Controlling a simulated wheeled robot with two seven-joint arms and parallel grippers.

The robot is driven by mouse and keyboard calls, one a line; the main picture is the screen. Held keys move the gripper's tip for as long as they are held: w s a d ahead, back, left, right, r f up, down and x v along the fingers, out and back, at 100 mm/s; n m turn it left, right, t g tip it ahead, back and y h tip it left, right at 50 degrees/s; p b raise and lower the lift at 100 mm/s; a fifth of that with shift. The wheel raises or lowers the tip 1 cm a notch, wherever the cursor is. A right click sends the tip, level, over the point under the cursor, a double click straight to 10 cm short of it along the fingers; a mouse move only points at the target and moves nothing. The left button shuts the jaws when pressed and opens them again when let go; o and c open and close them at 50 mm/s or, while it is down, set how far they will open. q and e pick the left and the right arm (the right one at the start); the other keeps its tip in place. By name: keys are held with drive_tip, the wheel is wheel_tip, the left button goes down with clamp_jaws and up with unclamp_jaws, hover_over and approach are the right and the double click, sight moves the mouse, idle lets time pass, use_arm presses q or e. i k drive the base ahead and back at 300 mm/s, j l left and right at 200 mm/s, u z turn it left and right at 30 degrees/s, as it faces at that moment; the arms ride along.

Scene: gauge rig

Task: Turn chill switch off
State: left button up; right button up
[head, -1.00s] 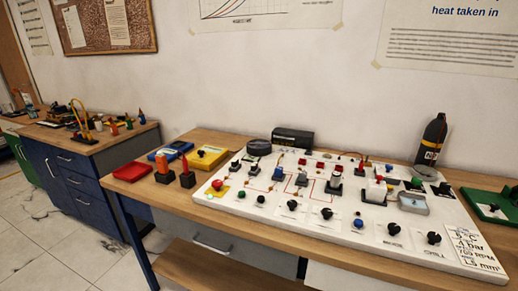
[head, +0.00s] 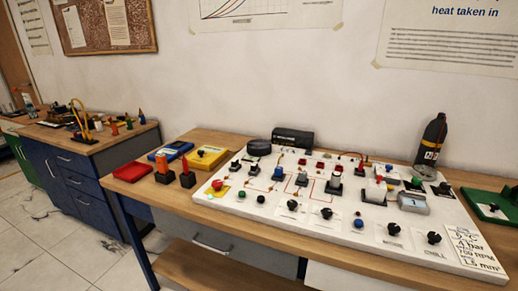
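The chill switch (head: 434,237) is a black rotary knob near the front right of the white board (head: 349,240). A small label below it appears to read CHILL; the way the knob points is too small to tell. A similar black knob (head: 394,229) with its own label sits just to its left. Neither of my grippers shows in the head view.
The board stands on a wooden bench (head: 262,229) and carries several knobs, buttons and small blocks. A dark bottle (head: 431,140) stands at the back. A value card (head: 471,246) lies right.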

sight(434, 237)
drive_tip(key=z, duration=1.4)
